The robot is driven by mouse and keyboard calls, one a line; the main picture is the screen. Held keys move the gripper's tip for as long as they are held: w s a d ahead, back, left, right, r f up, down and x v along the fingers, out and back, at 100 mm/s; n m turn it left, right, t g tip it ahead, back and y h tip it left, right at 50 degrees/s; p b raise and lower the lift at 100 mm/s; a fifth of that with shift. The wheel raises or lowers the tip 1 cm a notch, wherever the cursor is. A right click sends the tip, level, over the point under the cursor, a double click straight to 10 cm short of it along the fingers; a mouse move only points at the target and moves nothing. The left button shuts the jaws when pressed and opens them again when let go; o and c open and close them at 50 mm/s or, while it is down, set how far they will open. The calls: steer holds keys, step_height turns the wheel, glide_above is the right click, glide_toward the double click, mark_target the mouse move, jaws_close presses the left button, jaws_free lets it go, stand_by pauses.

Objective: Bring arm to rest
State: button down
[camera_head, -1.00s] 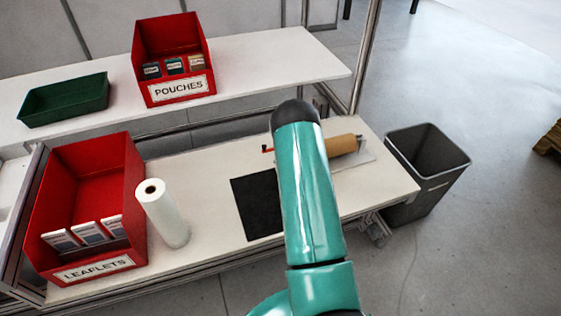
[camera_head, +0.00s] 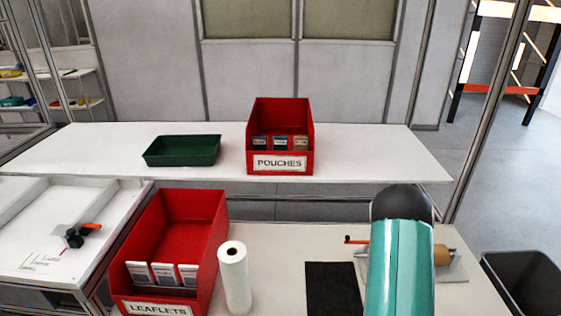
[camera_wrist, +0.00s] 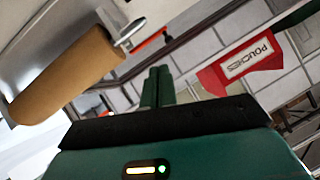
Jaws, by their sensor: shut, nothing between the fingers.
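My gripper (camera_wrist: 157,88) shows in the wrist view as two dark green fingers held together, with nothing between them. It is clear of any object. In the head view my teal arm rises at the lower right in front of the workbench (camera_head: 270,240), and the gripper itself is out of sight there. The arm hides part of a brown paper roll (camera_head: 441,255) on its holder. That roll shows large at the left of the wrist view (camera_wrist: 65,75).
A red LEAFLETS bin (camera_head: 205,240), a white roll (camera_head: 235,278) and a black mat (camera_head: 332,290) are on the bench. A red POUCHES bin (camera_head: 310,135) and a green tray (camera_head: 182,152) stand on the upper shelf (camera_head: 375,155). A grey waste bin (camera_head: 525,285) is at right.

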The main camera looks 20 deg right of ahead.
steer(key=w+a+r+n+g+y, duration=0.25)
steer(key=a+r+y, duration=0.45)
steer(key=a+r, duration=1.2)
steer(key=s+a+r+n+g+y, duration=0.1)
steer(key=s+a+r, duration=0.3)
steer(key=a, duration=0.2)
steer(key=s+a+r+n+g, duration=0.2)
steer(key=s+a+r, duration=0.25)
steer(key=a, duration=0.25)
steer(key=s+a+r+h, duration=0.1)
steer(key=s+r+h, duration=0.2)
steer(key=s, duration=0.7)
steer(key=s+a+r+h, duration=0.2)
steer(key=s+r+h, duration=0.2)
steer(key=s, duration=0.6)
steer(key=shift+s+g, duration=0.2)
steer(key=shift+g, duration=0.25)
